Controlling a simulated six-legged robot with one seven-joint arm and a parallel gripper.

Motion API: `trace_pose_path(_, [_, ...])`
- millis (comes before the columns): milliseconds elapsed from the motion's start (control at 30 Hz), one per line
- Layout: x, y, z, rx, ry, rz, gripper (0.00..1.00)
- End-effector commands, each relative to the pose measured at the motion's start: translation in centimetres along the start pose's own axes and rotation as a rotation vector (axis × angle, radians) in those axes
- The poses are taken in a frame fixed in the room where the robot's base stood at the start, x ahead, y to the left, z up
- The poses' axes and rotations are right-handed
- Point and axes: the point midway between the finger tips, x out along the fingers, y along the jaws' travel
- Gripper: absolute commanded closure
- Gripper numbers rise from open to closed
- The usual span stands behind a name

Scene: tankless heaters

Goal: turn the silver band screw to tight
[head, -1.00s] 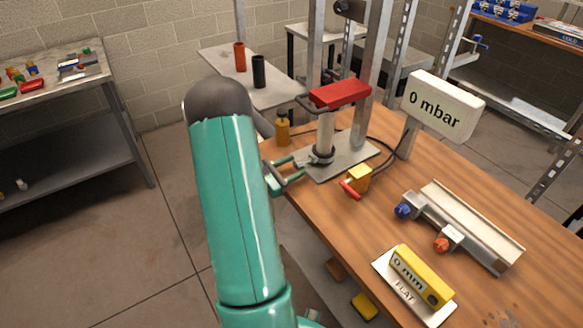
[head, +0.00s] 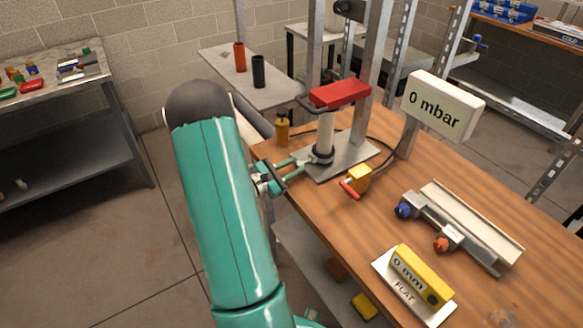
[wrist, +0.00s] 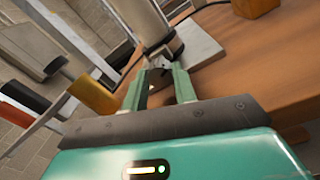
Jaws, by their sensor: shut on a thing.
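A pale upright tube (head: 326,132) stands on a grey metal plate (head: 343,164) under a red block (head: 340,94). My gripper (head: 302,161) reaches in from the left at the plate's edge. In the wrist view my gripper (wrist: 159,75) has its two green fingers either side of the screw, shut on it. The screw's turn position is too small to read.
A yellow block with a red lever (head: 358,179) sits close to the right of my gripper. An amber bottle (head: 282,130) stands behind it. The display (head: 444,104) reads 0 mbar. A yellow gauge (head: 420,276) reads 0 mm, near a rail with knobs (head: 440,229).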

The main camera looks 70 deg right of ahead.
Motion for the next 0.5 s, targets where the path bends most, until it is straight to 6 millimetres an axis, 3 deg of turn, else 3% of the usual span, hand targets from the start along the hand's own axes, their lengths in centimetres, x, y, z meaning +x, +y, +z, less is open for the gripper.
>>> trace_pose_path(500, [-0.16, -0.02, -0.11, 0.466, -0.019, 0.007, 0.95])
